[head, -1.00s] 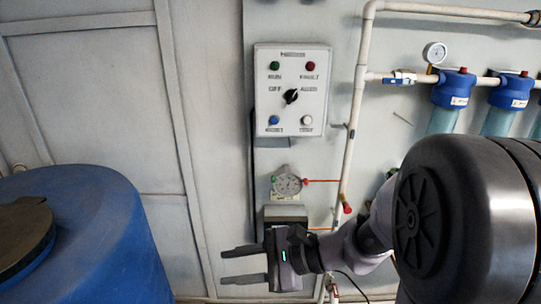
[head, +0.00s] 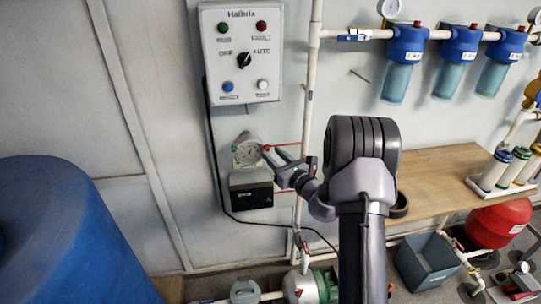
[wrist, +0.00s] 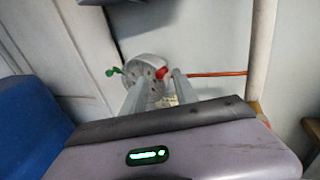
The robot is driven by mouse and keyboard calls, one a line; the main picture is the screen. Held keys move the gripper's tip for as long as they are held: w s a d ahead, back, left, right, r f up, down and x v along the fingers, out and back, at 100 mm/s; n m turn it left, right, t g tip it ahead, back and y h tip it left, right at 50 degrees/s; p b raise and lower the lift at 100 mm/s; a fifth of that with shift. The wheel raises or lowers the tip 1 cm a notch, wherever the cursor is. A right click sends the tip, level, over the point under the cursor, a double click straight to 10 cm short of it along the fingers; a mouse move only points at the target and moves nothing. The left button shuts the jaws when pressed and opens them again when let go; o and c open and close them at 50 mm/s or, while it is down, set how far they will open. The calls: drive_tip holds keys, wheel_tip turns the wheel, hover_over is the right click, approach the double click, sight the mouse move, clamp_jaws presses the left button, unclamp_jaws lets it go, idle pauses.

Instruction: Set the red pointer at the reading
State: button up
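The round gauge (head: 247,150) is on the wall above a dark box. In the wrist view the gauge face (wrist: 146,82) is partly covered by my left finger. The red pointer's knob (wrist: 162,71) sticks out at the gauge's right side, and in the head view it shows as a small red spot (head: 267,148). A green tab (wrist: 114,71) is on the gauge's left. My gripper (wrist: 156,82) is open, with its fingers apart and the red knob showing between the tips. I cannot tell whether they touch it. The dial reading is too small to make out.
A control panel (head: 241,53) hangs above the gauge, and the dark box (head: 251,190) sits just below it. An orange tube (wrist: 215,74) runs right to a white vertical pipe (wrist: 260,45). A blue barrel (head: 70,235) stands at left, a wooden bench (head: 440,180) at right.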

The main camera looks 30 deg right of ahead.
sight(268, 148)
drive_tip(key=shift+w+a, duration=0.15)
drive_tip(key=shift+w, duration=1.05)
clamp_jaws()
idle(0.5)
